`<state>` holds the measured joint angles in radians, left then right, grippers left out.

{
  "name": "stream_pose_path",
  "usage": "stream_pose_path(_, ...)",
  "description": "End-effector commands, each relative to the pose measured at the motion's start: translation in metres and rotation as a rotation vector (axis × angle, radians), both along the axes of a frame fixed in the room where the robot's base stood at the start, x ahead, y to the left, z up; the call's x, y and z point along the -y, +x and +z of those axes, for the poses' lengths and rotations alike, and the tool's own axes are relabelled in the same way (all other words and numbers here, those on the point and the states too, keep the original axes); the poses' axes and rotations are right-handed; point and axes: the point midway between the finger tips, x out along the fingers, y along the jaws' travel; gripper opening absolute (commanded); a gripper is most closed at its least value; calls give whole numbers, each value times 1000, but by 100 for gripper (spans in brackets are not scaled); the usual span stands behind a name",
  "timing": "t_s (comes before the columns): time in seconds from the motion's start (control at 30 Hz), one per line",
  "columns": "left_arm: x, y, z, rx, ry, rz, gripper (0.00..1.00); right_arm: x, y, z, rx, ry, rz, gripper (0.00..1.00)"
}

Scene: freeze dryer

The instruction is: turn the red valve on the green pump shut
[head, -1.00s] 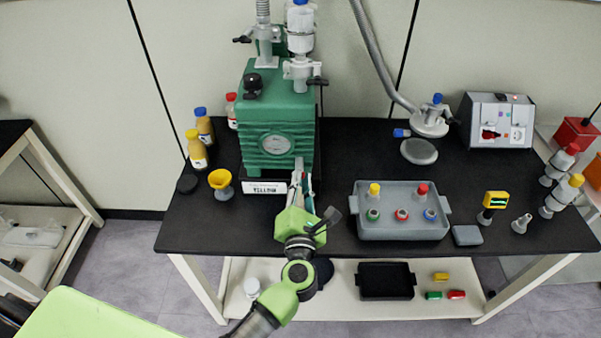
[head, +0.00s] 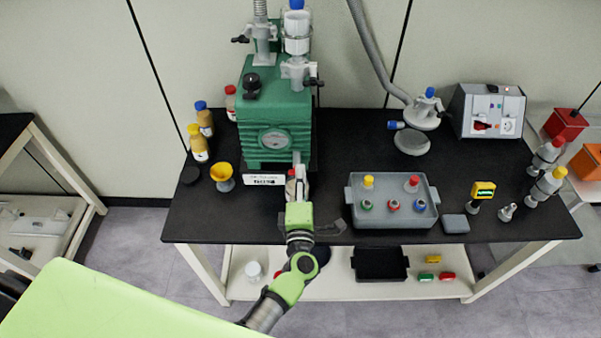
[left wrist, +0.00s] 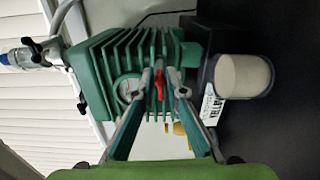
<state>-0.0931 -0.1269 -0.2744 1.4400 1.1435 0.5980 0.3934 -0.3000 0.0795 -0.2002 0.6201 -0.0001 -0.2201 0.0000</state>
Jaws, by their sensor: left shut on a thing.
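The green pump (head: 275,118) stands at the back left of the black table, with a round gauge on its front. Its ribbed green body (left wrist: 112,65) also shows in the left wrist view. The red valve (left wrist: 159,86) is a small red handle at the pump, seen between my finger tips; in the head view my gripper mostly hides it. My left gripper (head: 297,178) is at the pump's front, low down. In the left wrist view its two fingers (left wrist: 160,82) are closed in on the red handle from both sides. My right gripper is not in view.
A yellow funnel-like cup (head: 222,175) and several bottles (head: 198,143) stand left of the pump. A grey tray (head: 393,216) with coloured caps is to the right. A white label plate (head: 263,180) lies by the pump's foot. Bare table lies between pump and tray.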

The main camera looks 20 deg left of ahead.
Motion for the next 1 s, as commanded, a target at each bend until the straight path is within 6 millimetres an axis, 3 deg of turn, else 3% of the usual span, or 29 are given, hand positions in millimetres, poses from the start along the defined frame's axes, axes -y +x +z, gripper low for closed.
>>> stream_pose_path(0.7, 1, -1, -3, -24, 73, -2, 0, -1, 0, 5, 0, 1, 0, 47)
stream_pose_path(0.73, 1, -1, -3, -24, 73, -2, 15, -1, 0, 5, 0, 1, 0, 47)
stream_pose_path(0.77, 1, -1, -3, -24, 73, -2, 22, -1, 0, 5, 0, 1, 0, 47)
stream_pose_path(1.0, 1, 0, -2, -22, 73, -1, 22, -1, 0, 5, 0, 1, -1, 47)
